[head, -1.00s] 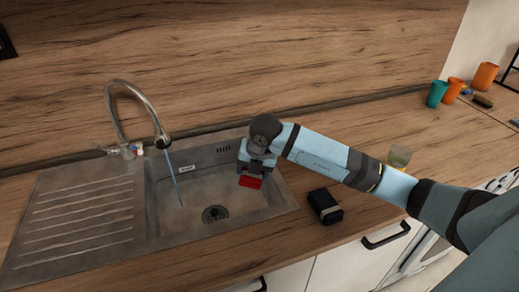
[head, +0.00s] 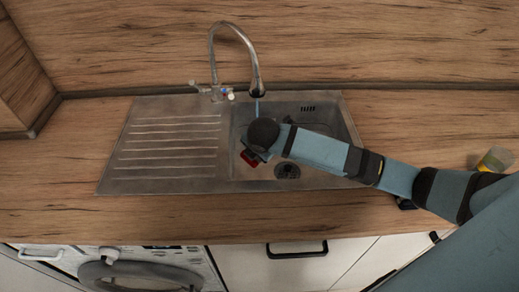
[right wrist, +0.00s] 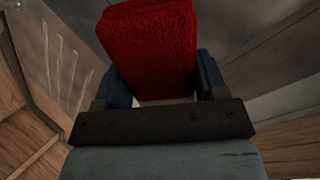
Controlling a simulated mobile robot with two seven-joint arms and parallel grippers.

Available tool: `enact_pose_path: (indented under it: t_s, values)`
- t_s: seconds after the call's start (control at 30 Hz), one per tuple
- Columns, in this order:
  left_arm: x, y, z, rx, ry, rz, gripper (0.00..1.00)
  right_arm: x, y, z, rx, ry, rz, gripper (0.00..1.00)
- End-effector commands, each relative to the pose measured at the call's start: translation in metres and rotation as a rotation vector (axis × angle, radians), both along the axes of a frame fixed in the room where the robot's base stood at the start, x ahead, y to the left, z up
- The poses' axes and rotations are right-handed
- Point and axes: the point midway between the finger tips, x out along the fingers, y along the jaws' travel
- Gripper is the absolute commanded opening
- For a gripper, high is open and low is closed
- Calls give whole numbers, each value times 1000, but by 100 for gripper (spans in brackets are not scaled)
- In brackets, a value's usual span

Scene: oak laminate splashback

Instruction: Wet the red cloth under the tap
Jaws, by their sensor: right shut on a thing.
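My left gripper is not in view.
The ribbed drainboard (head: 165,150) lies left of the basin. A drain (head: 288,171) is in the basin floor. A glass with yellow in it (head: 494,160) stands on the counter at the right. The wooden counter in front is clear at the left.

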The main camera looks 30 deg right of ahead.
Motion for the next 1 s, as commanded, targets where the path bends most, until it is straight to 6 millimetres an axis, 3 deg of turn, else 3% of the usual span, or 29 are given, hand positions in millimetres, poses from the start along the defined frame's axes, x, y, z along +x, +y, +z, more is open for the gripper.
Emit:
enact_pose_path:
  t_s: [0.27, 1.0]
  values:
    - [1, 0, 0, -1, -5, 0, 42, 27, -9, -6, 1, 0, -1, 42]
    - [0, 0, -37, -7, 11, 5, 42, 96, -31, -23, 2, -1, 0, 42]
